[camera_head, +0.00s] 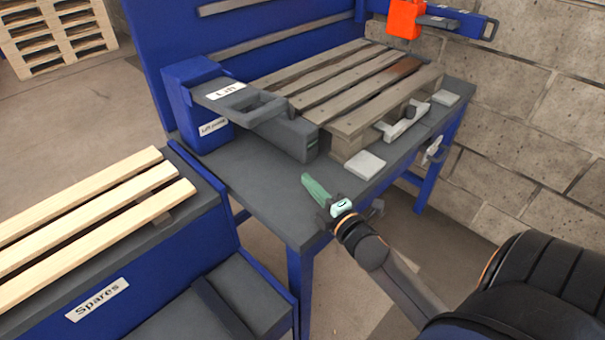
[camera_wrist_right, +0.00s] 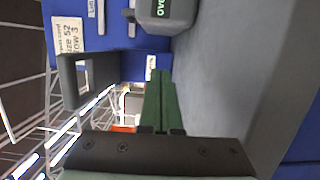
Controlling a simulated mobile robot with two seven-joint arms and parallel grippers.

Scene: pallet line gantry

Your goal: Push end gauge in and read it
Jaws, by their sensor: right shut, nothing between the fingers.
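My right gripper (camera_head: 312,187) has green fingers, shut with nothing between them, over the near corner of the bench top. The shut fingers also show in the right wrist view (camera_wrist_right: 160,100). No label that reads as an end gauge shows, so I cannot tell which part it is. A dark grey block (camera_head: 287,138) lies beyond the gripper at the pallet's near left corner, apart from it. In the wrist view a grey block (camera_wrist_right: 165,12) bears partly cut-off lettering. My left gripper is not in view.
A worn pallet (camera_head: 345,72) rests on the blue-legged bench (camera_head: 270,207). A handle (camera_head: 238,100) labelled Lift is at left. An orange block (camera_head: 404,18) sits on a blue rail. Pale boards lie on the Spares stand (camera_head: 190,245). A block wall is at right.

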